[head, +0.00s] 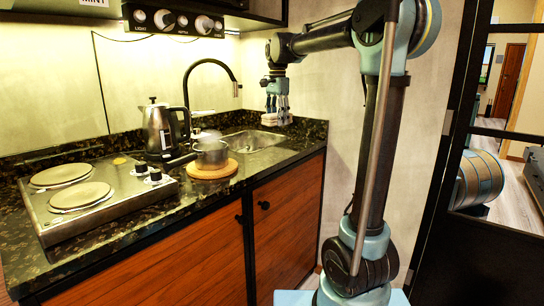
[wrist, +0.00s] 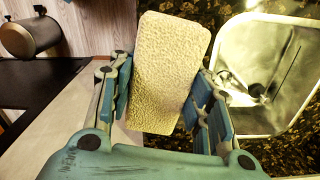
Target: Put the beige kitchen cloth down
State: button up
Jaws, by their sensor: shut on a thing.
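The beige kitchen cloth (wrist: 168,70) is a folded, textured rectangle between the two fingers in the wrist view, tilted slightly. My gripper (wrist: 168,100) is shut on it, with a blue-padded finger on each side. In the head view my gripper (head: 277,108) points down above the right end of the dark counter, near the sink, and the pale cloth (head: 272,119) shows small at its fingertips. Whether the cloth touches the counter cannot be told.
The sink (head: 252,141) with a black tap (head: 212,62) lies beside my gripper; the sink also shows in the wrist view (wrist: 285,110). A pot (head: 211,155) on a wooden board (head: 210,170), a kettle (head: 160,130) and a two-plate hob (head: 95,195) stand further left.

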jog(key=shift+w+a, duration=0.2)
jog(key=shift+w, duration=0.25)
jog(key=shift+d, duration=0.1)
jog(key=shift+w+f, duration=0.1)
jog(key=n, duration=0.2)
send_near(268, 157)
jog(key=shift+f, duration=3.5)
jog(key=shift+f, duration=0.25)
